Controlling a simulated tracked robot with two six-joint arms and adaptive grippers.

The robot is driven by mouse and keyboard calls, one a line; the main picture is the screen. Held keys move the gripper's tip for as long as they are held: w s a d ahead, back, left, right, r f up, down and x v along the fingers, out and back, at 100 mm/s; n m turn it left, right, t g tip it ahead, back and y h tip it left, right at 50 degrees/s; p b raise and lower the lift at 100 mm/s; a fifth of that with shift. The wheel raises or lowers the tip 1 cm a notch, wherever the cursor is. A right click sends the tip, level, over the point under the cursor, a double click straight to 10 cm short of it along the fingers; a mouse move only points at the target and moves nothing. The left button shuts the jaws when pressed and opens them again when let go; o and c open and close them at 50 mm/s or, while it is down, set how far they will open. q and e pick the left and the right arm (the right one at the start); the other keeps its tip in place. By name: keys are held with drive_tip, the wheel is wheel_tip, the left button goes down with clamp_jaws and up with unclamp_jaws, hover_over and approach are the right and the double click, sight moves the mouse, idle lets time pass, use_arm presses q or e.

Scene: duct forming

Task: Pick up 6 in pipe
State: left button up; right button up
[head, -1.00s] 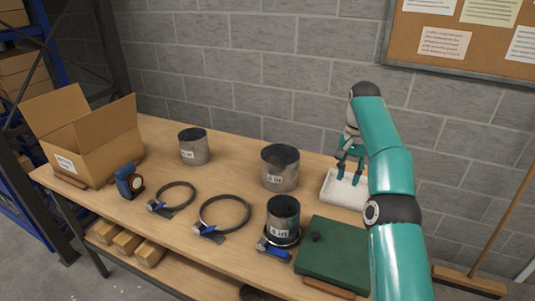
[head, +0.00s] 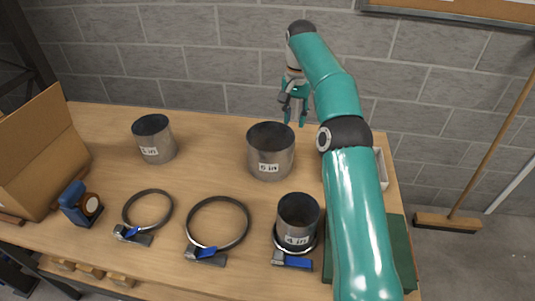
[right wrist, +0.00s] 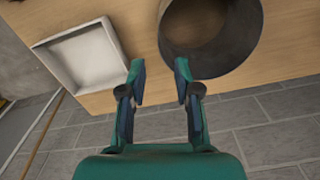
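The 6 in pipe looks like the wide grey metal cylinder (head: 270,160) standing upright in the middle of the bench; its label is small. It also shows in the right wrist view (right wrist: 236,58), seen from above at the upper right. My right gripper (head: 294,118) is above the bench, near the pipe's far right side. In the wrist view its two fingers (right wrist: 160,75) are apart with nothing between them, and the pipe lies just beyond the right finger. My left gripper is not in view.
A narrower pipe (head: 155,148) stands at left and a 4 in pipe (head: 298,215) in front. Two clamp rings (head: 148,192) (head: 218,199) lie between. A white tray (right wrist: 85,57), green case (head: 402,250), blue tape tool (head: 76,203) and cardboard box (head: 45,165) flank them.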

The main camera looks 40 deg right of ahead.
drive_tip(key=shift+w+f+b, duration=0.15)
drive_tip(key=shift+f+b, duration=1.65)
drive_tip(key=shift+f, duration=5.1)
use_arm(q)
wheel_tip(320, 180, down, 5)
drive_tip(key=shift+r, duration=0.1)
use_arm(e)
clamp_jaws()
drive_tip(key=shift+r, duration=0.1)
